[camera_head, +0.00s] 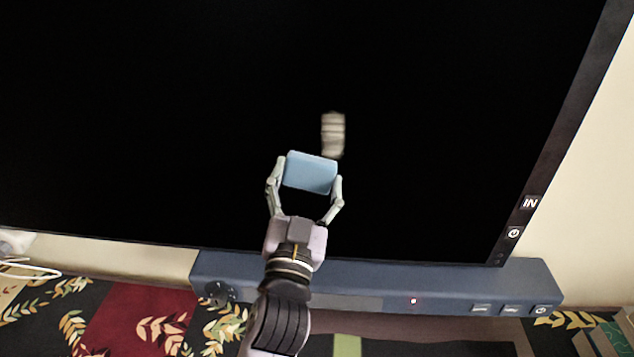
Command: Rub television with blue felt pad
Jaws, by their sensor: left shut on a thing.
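The television (150,110) is a large black screen that fills most of the view, with a dark frame along its right and lower edges. My left gripper (307,182) is in front of its lower middle part, shut on the blue felt pad (311,171). The pad is a light blue block held between the two fingertips. I cannot tell whether the pad touches the screen. A blurred pale beige mark (333,131) shows on the screen just above and right of the pad. My right gripper is not in view.
A long blue bar-shaped device (380,285) with buttons and a small light lies below the television. A red and black leaf-patterned surface (140,315) is beneath it. A white cable (25,268) is at the left, and a green patterned object (610,335) at the lower right.

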